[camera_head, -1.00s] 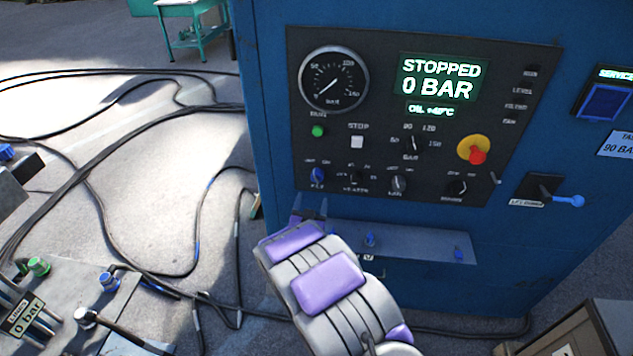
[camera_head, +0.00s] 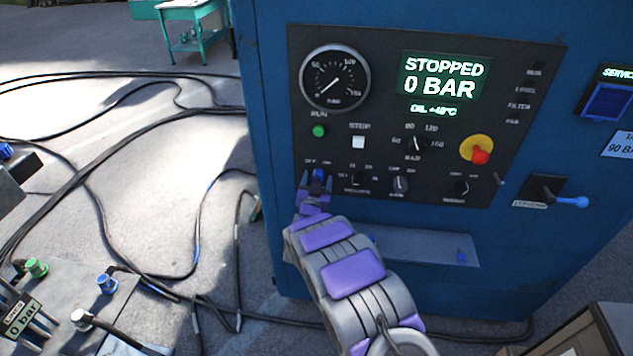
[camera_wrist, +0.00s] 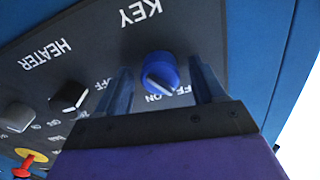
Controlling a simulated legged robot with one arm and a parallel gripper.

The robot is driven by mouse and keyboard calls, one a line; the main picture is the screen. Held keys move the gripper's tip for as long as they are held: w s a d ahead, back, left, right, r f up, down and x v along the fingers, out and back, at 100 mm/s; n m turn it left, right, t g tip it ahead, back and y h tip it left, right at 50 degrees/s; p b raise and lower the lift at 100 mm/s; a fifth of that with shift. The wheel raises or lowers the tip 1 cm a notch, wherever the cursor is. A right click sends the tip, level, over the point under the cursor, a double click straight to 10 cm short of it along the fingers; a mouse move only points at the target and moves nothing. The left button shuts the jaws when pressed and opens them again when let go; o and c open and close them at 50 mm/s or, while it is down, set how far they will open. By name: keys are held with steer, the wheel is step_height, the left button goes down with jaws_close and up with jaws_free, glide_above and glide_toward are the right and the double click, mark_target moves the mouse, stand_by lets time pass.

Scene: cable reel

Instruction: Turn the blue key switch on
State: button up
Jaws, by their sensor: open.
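The blue key switch (camera_head: 318,175) sits at the lower left of the black control panel (camera_head: 385,60), under OFF and ON marks. In the wrist view the round blue knob (camera_wrist: 160,72) shows large, with a pale slot or ridge and the word KEY beside it. My gripper (camera_head: 316,184) is at the switch. In the wrist view its two fingers (camera_wrist: 162,90) stand apart, one on each side of the knob, with gaps visible between them and it. The display (camera_head: 443,80) reads STOPPED, 0 BAR.
The heater knob (camera_wrist: 70,95) is close beside one finger. A green button (camera_head: 319,131), a white stop button (camera_head: 358,142) and a red emergency stop (camera_head: 480,156) are on the panel. A ledge (camera_head: 425,246) juts out below it. Hoses (camera_head: 110,215) lie on the floor at left.

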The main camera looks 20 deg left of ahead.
steer(key=shift+c, duration=0.2)
steer(key=c, duration=1)
steer(key=shift+m, duration=0.3)
steer(key=m, duration=0.5)
steer(key=shift+m+b, duration=0.3)
steer(key=m+b, duration=0.1)
steer(key=m, duration=0.1)
steer(key=m+b, duration=0.1)
steer(key=m, duration=0.2)
steer(key=shift+f+m+b, duration=0.2)
steer(key=shift+m+b, duration=0.1)
steer(key=shift+d, duration=0.1)
